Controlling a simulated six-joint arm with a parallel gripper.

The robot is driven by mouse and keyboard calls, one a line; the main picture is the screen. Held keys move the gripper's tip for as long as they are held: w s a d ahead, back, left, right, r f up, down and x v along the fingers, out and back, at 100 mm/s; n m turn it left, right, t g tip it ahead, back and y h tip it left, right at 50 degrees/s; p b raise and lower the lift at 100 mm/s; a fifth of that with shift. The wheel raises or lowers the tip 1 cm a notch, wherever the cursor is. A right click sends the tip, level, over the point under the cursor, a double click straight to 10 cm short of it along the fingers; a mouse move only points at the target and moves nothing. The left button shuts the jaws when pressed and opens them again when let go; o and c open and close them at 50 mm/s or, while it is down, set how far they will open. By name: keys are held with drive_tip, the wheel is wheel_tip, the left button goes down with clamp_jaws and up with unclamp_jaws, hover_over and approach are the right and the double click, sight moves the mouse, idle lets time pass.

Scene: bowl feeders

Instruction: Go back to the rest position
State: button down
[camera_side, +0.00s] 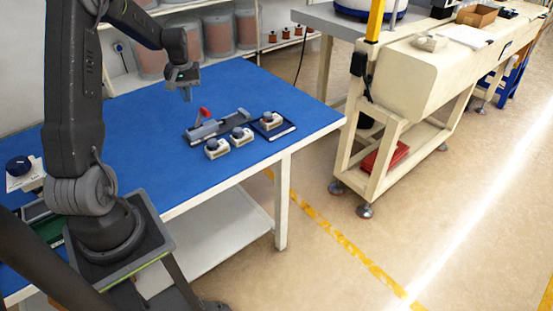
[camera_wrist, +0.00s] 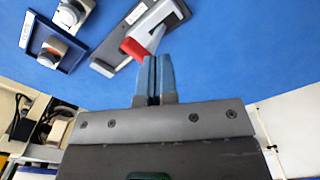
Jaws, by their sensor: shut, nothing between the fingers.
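My gripper (camera_side: 186,97) hangs over the blue table (camera_side: 140,125), above and behind a grey fixture (camera_side: 218,126) with a red lever (camera_side: 204,112). In the wrist view the blue fingers of my gripper (camera_wrist: 153,58) are together with nothing between them. The wrist view shows the red lever (camera_wrist: 133,48) just beyond the fingertips; whether they touch cannot be told there, but in the side view they are apart.
Two small pale units with dark knobs (camera_side: 216,148) (camera_side: 241,136) stand in front of the fixture. A similar unit sits on a dark tray (camera_side: 283,133) to the right. Shelves with large spools (camera_side: 218,37) stand behind. A cream conveyor (camera_side: 420,75) is at right. The table's left middle is clear.

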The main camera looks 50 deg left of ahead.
drive_tip(key=d+r+m+t+y, duration=0.1)
drive_tip(key=d+r+m, duration=0.2)
drive_tip(key=d+r, duration=0.55)
drive_tip(key=d+r+m+t, duration=0.15)
drive_tip(key=d+r, duration=0.35)
drive_tip(key=d, duration=0.7)
drive_tip(key=s+d+r+m+t+h, duration=0.1)
drive_tip(key=s+d+r+m+t, duration=0.1)
drive_tip(key=s+d+m, duration=0.5)
drive_tip(key=s+d+t, duration=0.1)
drive_tip(key=s+d, duration=0.4)
drive_tip(key=d, duration=0.4)
drive_tip(key=shift+s+d+r, duration=0.25)
drive_tip(key=shift+s+d, duration=0.05)
drive_tip(key=shift+d, duration=0.05)
drive_tip(key=shift+m, duration=0.25)
